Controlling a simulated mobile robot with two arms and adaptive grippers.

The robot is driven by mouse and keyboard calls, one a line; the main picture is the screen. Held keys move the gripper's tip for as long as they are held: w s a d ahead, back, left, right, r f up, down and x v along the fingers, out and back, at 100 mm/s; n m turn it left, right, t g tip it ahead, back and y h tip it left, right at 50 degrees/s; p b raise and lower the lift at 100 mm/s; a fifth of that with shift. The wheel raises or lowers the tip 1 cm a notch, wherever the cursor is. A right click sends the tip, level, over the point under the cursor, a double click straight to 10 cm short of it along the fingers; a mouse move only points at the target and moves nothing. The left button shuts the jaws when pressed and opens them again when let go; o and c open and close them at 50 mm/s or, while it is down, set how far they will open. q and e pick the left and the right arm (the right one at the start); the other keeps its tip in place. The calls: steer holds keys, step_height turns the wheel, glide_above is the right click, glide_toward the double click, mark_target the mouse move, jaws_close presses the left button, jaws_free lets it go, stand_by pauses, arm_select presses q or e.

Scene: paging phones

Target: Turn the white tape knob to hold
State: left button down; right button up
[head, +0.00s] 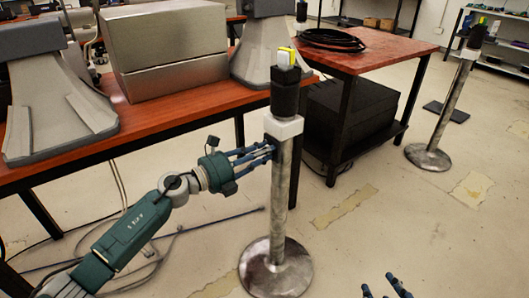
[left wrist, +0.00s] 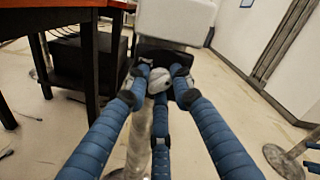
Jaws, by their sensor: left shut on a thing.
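A metal stanchion (head: 280,200) stands upright on a round base, with a white block (head: 284,128) around its post under a black head (head: 285,92). The block also shows at the top of the left wrist view (left wrist: 176,20). My left gripper (head: 270,148) reaches the post just below the block. Its blue fingers (left wrist: 160,88) are closed around the small white tape knob (left wrist: 158,79), which they partly cover. The knob's setting cannot be read. My right gripper (head: 386,284) shows only its spread fingertips at the bottom edge of the head view, apart from the stanchion.
A wooden table (head: 190,108) with a metal box (head: 170,55) is behind my left arm. A smaller table (head: 385,55) holds a coiled black cable (head: 332,40). Another stanchion (head: 445,110) stands at the right. The floor between is mostly clear.

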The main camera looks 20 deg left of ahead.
arm_select(q)
steer(key=shift+s+d+f, duration=0.1)
steer(key=shift+d+f, duration=0.05)
steer(key=shift+f, duration=0.1)
steer(key=c, duration=1.6)
jaws_free()
steer(key=shift+o, duration=0.6)
steer(key=shift+r, duration=0.15)
steer(key=v, duration=1.2)
